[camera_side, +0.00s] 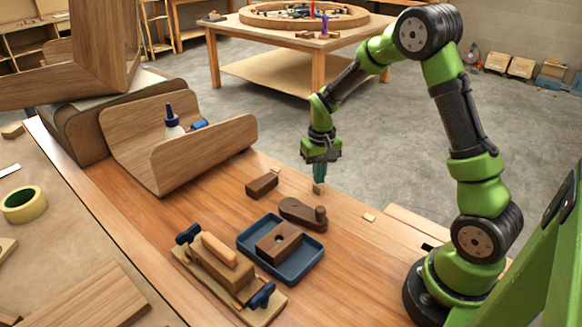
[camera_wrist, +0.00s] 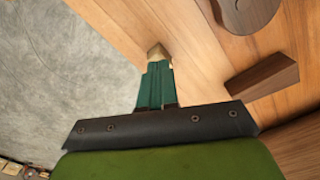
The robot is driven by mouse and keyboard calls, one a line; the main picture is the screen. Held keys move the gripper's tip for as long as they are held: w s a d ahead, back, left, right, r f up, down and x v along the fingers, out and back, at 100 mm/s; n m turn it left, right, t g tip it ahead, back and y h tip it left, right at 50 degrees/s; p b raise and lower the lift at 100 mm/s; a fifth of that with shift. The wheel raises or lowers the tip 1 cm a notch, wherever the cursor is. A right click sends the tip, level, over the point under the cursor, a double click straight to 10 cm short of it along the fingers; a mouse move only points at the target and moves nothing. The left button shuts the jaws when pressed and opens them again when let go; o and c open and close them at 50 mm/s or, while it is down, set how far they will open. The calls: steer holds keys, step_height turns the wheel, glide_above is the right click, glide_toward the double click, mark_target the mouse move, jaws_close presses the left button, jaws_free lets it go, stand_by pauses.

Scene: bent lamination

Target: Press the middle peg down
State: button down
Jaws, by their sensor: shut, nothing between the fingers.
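My gripper (camera_side: 319,180) is shut, with its teal fingers pointing down near the far edge of the wooden bench. A small light wood piece (camera_side: 319,188) is right at the fingertips; it also shows just beyond the closed fingers in the wrist view (camera_wrist: 158,52). I cannot tell whether they touch. I cannot clearly pick out a row of pegs or a middle peg. A dark block with a hole (camera_side: 279,243) sits in a blue tray (camera_side: 301,277). Other small light pieces lie at the back (camera_side: 276,169) and to the right (camera_side: 369,217).
A clamp fixture with blue knobs (camera_side: 262,296) is in front. A curved wooden shell (camera_side: 205,157) holding a glue bottle (camera_side: 172,125) stands left.

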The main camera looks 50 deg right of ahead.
steer(key=shift+f, duration=1.75)
steer(key=shift+r, duration=4.1)
steer(key=s+a+r+n+t+y, duration=0.2)
steer(key=s+a+r+t, duration=0.5)
steer(key=s+a+r, duration=0.7)
step_height(320, 180, up, 2)
steer(key=shift+s+a+r, duration=0.15)
steer(key=shift+s+a, duration=0.05)
steer(key=shift+s, duration=0.75)
